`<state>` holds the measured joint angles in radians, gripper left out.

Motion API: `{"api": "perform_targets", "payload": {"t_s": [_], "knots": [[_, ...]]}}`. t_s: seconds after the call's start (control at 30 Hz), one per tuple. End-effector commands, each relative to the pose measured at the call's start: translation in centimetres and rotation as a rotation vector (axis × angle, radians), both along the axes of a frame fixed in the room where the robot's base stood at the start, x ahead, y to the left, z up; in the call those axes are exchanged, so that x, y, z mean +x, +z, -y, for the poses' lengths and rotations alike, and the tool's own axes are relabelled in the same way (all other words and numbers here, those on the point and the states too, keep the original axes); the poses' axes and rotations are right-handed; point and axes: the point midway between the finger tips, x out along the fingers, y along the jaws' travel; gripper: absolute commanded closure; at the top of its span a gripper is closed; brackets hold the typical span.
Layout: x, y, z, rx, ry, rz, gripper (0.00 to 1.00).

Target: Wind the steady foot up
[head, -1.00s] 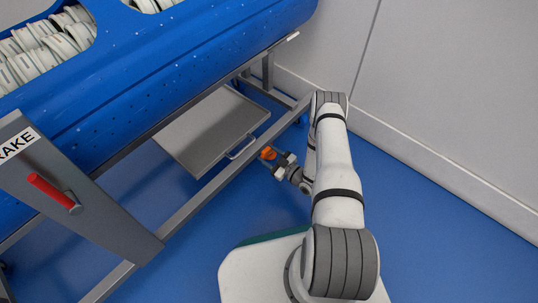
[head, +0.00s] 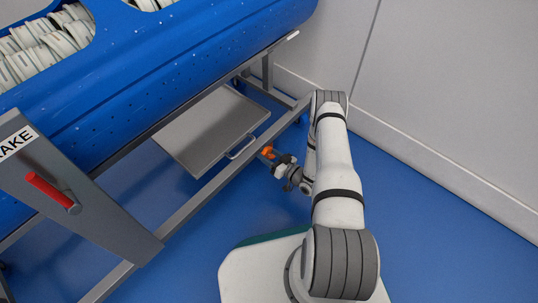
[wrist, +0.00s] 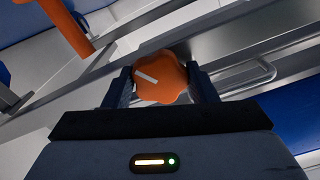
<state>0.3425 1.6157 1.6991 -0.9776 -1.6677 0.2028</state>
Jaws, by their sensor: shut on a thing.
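An orange lobed knob (wrist: 162,80) with a white pointer mark sits between my fingers in the wrist view. My gripper (wrist: 162,88) is shut on it, one finger on each side. In the head view the orange knob (head: 267,152) shows small at the grey lower rail of the carrier frame, with my gripper (head: 275,158) at it. The steady foot below the knob cannot be made out; the rail and my gripper hide that area.
The blue perforated tub (head: 180,75) rests on the grey frame above. A grey tray (head: 212,125) with a wire handle lies behind the rail. A red handle (head: 52,190) sits on the brake panel (head: 95,205). A wall (head: 450,90) stands right; blue floor between is open.

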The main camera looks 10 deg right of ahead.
Motion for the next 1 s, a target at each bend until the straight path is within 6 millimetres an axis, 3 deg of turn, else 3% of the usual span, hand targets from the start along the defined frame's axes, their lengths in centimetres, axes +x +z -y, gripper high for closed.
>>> {"api": "perform_targets", "payload": {"t_s": [1.0], "knots": [[0.31,0.24,0.22,0.753,-0.007,-0.538,0.71]]}}
